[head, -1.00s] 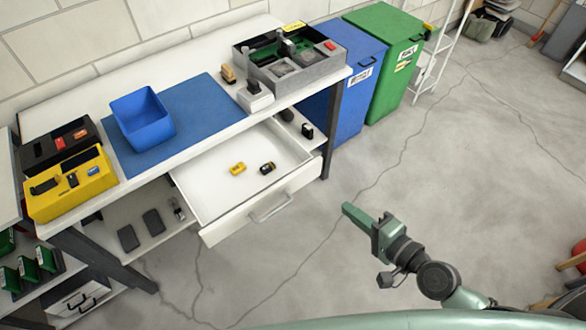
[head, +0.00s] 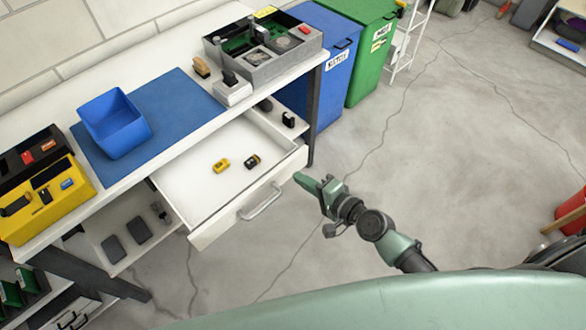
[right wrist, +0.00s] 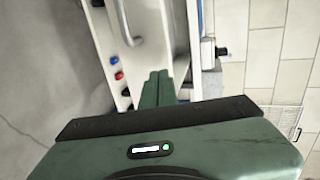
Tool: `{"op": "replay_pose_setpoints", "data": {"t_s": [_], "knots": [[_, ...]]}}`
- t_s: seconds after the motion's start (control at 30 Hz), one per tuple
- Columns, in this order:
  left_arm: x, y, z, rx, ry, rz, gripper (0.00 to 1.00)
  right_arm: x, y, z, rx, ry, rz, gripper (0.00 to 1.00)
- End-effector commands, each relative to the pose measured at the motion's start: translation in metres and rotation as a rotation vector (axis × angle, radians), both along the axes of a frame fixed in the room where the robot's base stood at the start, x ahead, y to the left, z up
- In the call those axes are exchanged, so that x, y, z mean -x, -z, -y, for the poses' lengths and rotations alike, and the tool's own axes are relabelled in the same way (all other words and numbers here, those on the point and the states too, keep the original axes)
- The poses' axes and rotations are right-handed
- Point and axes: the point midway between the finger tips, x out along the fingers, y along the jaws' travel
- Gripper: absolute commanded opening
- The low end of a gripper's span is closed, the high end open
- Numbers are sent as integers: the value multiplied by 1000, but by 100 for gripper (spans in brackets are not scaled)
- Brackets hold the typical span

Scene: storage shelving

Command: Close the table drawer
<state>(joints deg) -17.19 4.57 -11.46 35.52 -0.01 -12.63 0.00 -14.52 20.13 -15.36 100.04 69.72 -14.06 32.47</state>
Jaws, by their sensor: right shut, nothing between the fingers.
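The white table drawer (head: 220,190) is pulled out from under the white worktable (head: 190,135). A yellow item (head: 221,165) and a dark item (head: 252,161) lie inside it. The drawer's handle (head: 262,203) is on its front panel. My right gripper (head: 302,178) is shut and empty, close to the right end of the drawer front; I cannot tell whether it touches. In the right wrist view the shut fingers (right wrist: 155,80) point toward the drawer, and the handle (right wrist: 128,28) shows at upper left. My left gripper is not in view.
On the tabletop are a blue bin (head: 115,122), a blue mat (head: 175,115), a grey tool tray (head: 265,55) and a yellow box (head: 50,200). Blue (head: 330,70) and green (head: 365,40) bins stand beyond the table's right end. The floor (head: 450,170) to the right is clear.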

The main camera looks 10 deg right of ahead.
Motion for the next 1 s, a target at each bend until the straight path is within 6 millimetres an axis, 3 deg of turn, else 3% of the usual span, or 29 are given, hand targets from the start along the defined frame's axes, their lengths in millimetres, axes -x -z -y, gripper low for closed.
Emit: {"op": "replay_pose_setpoints", "data": {"t_s": [0.2,0.77,1.0], "knots": [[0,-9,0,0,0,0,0,-26,-2,-15,0,1,0,0],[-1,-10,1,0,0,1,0,-33,0,-19,2,1,0,0],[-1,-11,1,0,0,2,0,-57,-2,-33,-3,1,2,0]]}}
